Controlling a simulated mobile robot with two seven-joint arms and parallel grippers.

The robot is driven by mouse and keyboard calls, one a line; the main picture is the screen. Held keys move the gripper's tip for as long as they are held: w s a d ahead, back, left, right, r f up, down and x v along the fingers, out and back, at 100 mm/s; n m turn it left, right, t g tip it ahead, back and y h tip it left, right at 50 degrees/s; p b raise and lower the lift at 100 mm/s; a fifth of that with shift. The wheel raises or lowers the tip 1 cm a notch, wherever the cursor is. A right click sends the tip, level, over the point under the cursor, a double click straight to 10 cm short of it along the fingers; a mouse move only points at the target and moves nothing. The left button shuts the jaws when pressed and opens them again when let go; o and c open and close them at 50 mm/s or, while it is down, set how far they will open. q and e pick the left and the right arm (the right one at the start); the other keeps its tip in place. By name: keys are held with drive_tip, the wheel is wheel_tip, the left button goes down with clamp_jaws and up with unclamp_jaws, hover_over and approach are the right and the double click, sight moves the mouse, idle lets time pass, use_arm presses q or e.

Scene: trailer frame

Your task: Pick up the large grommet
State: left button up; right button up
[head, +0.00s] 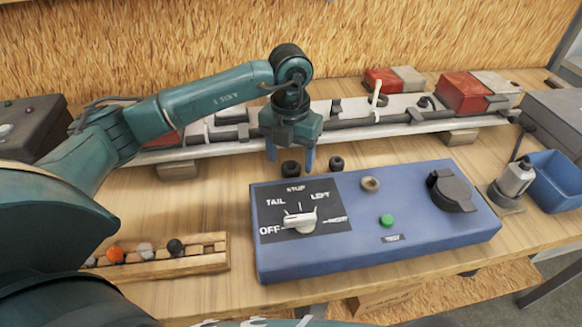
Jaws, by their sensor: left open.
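Two small black ring-like pieces, which look like grommets, stand on the wooden table behind the blue control box. One black grommet (291,168) is under my left gripper (289,161); the other black grommet (337,163) is just to its right. They look close in size, and I cannot tell surely which is the large one. My left gripper points down, open, its two blue fingers apart on either side of the left grommet. Nothing shows held in it. I cannot tell whether the fingers touch the grommet. My right gripper is not in view.
The blue control box (415,240) with a white dial (300,219) stands close in front. The white trailer frame rail (400,128) runs behind. A wooden rack (200,262) with small round pieces is at front left. A blue bin (556,180) is at right.

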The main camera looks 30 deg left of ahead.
use_arm(q)
drive_tip(key=shift+f, duration=1.45)
drive_tip(key=shift+c, duration=0.3)
drive_tip(key=c, duration=0.8)
